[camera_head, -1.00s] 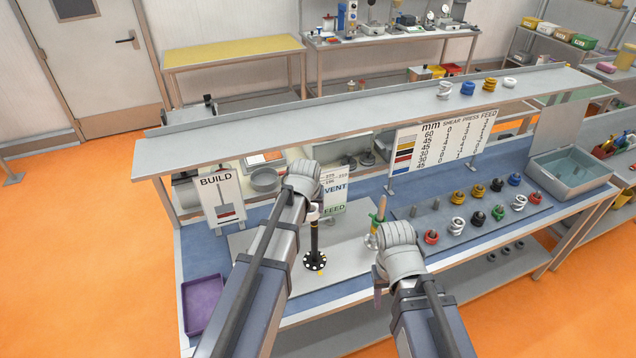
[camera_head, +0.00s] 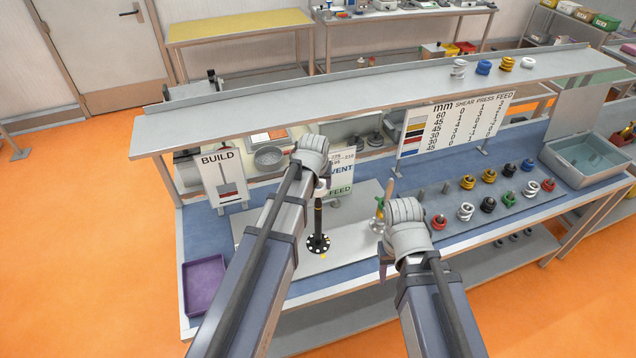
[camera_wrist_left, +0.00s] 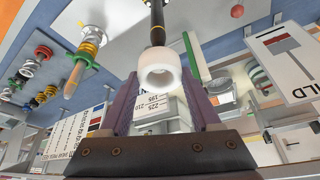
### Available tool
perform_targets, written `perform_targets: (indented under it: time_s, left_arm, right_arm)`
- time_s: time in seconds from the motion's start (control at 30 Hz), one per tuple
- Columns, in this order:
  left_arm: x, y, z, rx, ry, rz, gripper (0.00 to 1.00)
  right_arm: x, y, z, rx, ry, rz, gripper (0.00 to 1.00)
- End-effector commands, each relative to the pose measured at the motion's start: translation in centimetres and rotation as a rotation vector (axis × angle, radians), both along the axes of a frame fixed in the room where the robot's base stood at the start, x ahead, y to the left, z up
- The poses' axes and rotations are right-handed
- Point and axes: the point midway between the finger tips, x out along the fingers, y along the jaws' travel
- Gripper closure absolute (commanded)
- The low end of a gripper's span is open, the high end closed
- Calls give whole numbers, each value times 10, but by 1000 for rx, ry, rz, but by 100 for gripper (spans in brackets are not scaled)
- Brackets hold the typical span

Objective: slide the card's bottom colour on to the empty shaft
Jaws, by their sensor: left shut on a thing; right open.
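The BUILD card (camera_head: 223,178) stands at the back left of the bench; its drawing has a red band beneath a grey block. The black shaft (camera_head: 318,217) stands upright on a dotted black base and carries no coloured ring. My left gripper (camera_head: 321,184) is at its top, shut on a hollow white sleeve (camera_wrist_left: 160,70) between purple fingers. I cannot tell whether the shaft enters the sleeve. A second shaft with green, yellow and white pieces (camera_wrist_left: 88,45) stands to the right. My right gripper (camera_head: 382,262) is open near it, its fingers mostly hidden. A red spring (camera_head: 439,222) sits on the peg board.
Several coloured springs (camera_head: 489,176) stand on the board at right. A purple tray (camera_head: 204,284) lies at front left, a grey bin (camera_head: 588,158) at right. A long shelf (camera_head: 370,92) runs above.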

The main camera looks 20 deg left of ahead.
Motion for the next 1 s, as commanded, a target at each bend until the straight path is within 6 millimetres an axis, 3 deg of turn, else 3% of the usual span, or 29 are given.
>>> perform_targets:
  time_s: [0.7, 1.0]
  left_arm:
    - [0, 0, -44, 0, 0, 0, 93]
    - [0, 0, -54, 0, 0, 0, 93]
  right_arm:
    - [1, -1, -44, -2, 0, 25, 50]
    - [1, -1, -54, -1, 0, 30, 50]
